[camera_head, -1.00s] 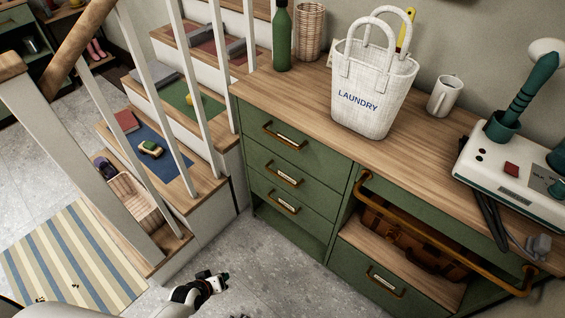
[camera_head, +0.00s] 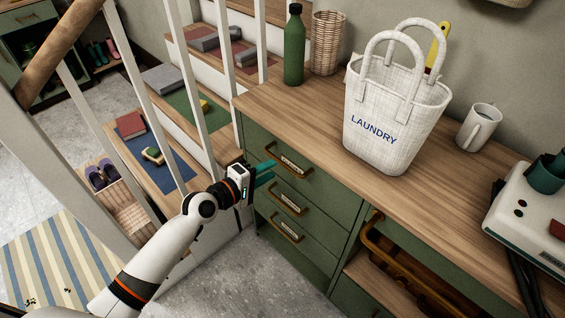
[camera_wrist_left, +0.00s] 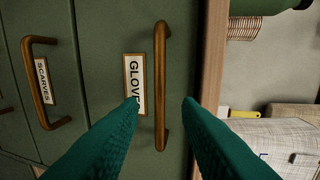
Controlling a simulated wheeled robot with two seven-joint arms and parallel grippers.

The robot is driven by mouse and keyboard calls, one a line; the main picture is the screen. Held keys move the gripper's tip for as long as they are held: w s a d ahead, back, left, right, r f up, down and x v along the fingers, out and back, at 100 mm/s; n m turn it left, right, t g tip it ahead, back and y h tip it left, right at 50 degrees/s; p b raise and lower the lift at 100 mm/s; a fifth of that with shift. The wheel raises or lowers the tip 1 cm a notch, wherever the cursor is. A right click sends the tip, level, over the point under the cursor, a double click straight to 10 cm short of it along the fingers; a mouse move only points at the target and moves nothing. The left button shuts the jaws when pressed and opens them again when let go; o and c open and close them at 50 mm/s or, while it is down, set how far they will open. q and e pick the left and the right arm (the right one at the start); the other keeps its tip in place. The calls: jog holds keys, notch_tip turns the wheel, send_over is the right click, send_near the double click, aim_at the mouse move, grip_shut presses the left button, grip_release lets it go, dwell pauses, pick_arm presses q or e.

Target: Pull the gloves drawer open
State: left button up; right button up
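The gloves drawer (camera_head: 326,186) is the top drawer of the green cabinet and is shut. In the left wrist view its label reads "GLOVE", partly covered by a finger, beside a brass bar handle (camera_wrist_left: 161,60). My left gripper (camera_head: 266,171) is open, its teal fingers pointing at this handle, just left of it in the head view. In the left wrist view the handle appears between the open fingertips (camera_wrist_left: 161,103); I cannot tell whether they reach around it. My right gripper is not in view.
The drawer below, labelled scarves (camera_wrist_left: 40,82), is shut, with another shut drawer under it. A laundry basket (camera_head: 385,125), green bottle (camera_head: 294,48), wicker vase (camera_head: 326,45) and mug (camera_head: 478,128) stand on the cabinet top. White stair balusters (camera_head: 150,95) stand left of my gripper.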

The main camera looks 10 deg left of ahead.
aim_at(283, 163)
pick_arm(q)
jog(key=x, duration=0.6)
jog(key=shift+c, duration=0.3)
grip_shut()
